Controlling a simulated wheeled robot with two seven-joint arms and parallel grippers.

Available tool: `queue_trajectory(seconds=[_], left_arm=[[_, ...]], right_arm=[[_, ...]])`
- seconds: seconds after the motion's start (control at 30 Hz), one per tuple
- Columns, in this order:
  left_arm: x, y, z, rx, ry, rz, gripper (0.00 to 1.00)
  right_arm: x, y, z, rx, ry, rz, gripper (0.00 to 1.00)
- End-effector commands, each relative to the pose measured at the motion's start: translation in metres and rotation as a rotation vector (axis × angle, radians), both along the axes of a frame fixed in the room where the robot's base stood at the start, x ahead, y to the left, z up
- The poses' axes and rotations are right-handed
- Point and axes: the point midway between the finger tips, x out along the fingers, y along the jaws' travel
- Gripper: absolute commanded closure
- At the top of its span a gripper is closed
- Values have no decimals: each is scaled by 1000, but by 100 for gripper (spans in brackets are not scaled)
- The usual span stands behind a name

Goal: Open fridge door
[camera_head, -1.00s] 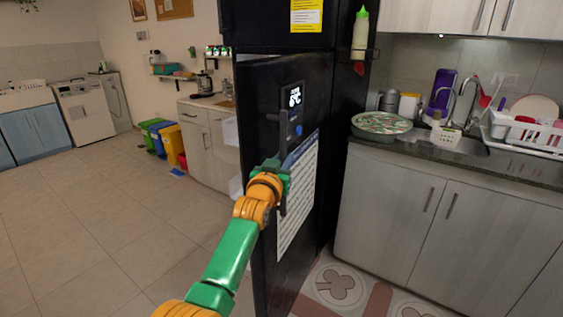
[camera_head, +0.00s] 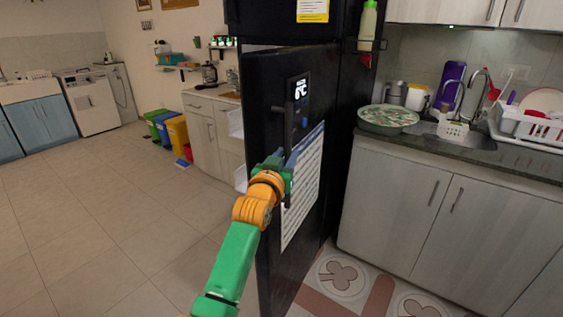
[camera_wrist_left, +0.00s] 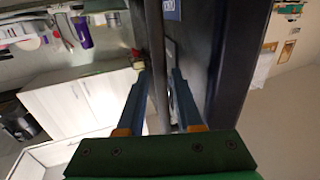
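The black fridge door (camera_head: 262,105) stands ajar in the head view, with white inner shelves (camera_head: 237,124) showing past its left edge. A dark vertical handle (camera_head: 289,124) runs down its front, beside a small display and a white printed sheet. My left gripper (camera_head: 276,162) is at the lower part of this handle. In the left wrist view, the handle (camera_wrist_left: 156,60) passes between the two fingers (camera_wrist_left: 158,90), which stand apart with gaps on both sides. Whether a finger touches the handle is unclear. My right gripper is not in view.
A counter (camera_head: 450,150) with a sink, dish rack and patterned bowl (camera_head: 387,118) stands right of the fridge. A bottle (camera_head: 367,25) sits on a side rack of the fridge. Coloured bins (camera_head: 177,133) stand at the back left. The tiled floor (camera_head: 120,220) on the left is clear.

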Motion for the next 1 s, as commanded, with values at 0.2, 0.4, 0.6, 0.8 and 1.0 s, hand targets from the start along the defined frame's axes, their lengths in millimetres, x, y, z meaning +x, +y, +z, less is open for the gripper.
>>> queue_trajectory(seconds=[0.2, 0.4, 0.6, 0.8, 1.0], left_arm=[[-22, 5, -1, 0, -1, 0, 65], [-41, 10, -1, 2, -1, 0, 65], [-46, 10, 0, 2, -1, -1, 65], [-46, 11, -2, 3, 3, -1, 65], [-52, 22, -134, 56, 244, 10, 65]], right_arm=[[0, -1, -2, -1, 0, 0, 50], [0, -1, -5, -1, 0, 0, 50], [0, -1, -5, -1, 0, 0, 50], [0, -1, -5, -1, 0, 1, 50], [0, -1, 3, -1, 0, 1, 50]])
